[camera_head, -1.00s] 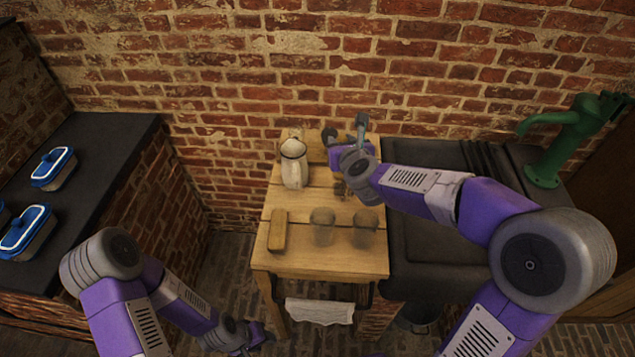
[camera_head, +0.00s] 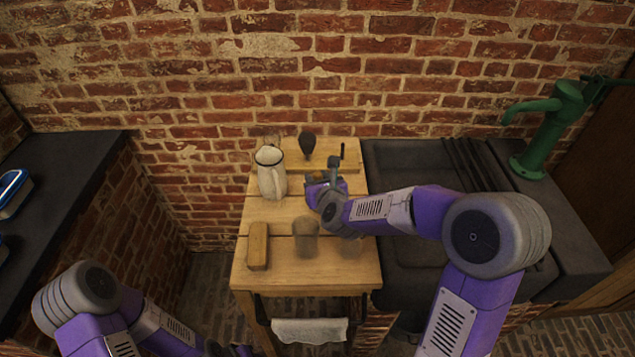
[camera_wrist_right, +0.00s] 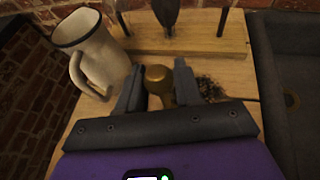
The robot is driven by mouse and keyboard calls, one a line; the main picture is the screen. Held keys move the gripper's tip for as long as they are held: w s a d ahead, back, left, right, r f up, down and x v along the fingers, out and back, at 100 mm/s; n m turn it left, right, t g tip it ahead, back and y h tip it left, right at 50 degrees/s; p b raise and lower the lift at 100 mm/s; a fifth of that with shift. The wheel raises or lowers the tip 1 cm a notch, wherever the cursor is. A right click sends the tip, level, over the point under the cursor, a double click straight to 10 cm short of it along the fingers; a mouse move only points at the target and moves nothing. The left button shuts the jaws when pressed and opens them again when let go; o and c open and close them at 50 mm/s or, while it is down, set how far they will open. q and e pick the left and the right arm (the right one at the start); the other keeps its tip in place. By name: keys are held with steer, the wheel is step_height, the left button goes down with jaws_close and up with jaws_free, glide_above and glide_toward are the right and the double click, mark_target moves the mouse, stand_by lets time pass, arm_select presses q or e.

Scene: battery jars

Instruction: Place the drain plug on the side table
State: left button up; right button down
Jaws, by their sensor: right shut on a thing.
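My right gripper (camera_head: 322,180) is shut on a brass-coloured piece with a rounded knob, which I take to be the drain plug (camera_wrist_right: 158,80). The plug sits between the fingertips in the right wrist view, where the gripper (camera_wrist_right: 158,88) also shows. The gripper is over the wooden side table (camera_head: 285,272), to the right of the white jug. Whether the plug touches the tabletop cannot be told. My left gripper (camera_head: 243,350) is cut off at the bottom edge, and its jaws cannot be made out.
The white jug (camera_head: 270,172) stands close left of the right gripper. A wooden block (camera_head: 258,246) and a glass (camera_head: 306,238) stand in front. A rack (camera_head: 325,157) with dark tools is behind. The dark sink (camera_head: 415,262) adjoins on the right. A green pump (camera_head: 550,130) stands beyond.

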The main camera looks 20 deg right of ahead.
steer(key=shift+r, duration=0.15)
steer(key=c, duration=0.8)
jaws_free()
steer(key=shift+f, duration=0.2)
steer(key=shift+o, duration=0.2)
steer(key=shift+r, duration=0.15)
steer(key=p+v, duration=0.1)
steer(key=v, duration=1.1)
steer(key=shift+s, duration=0.1)
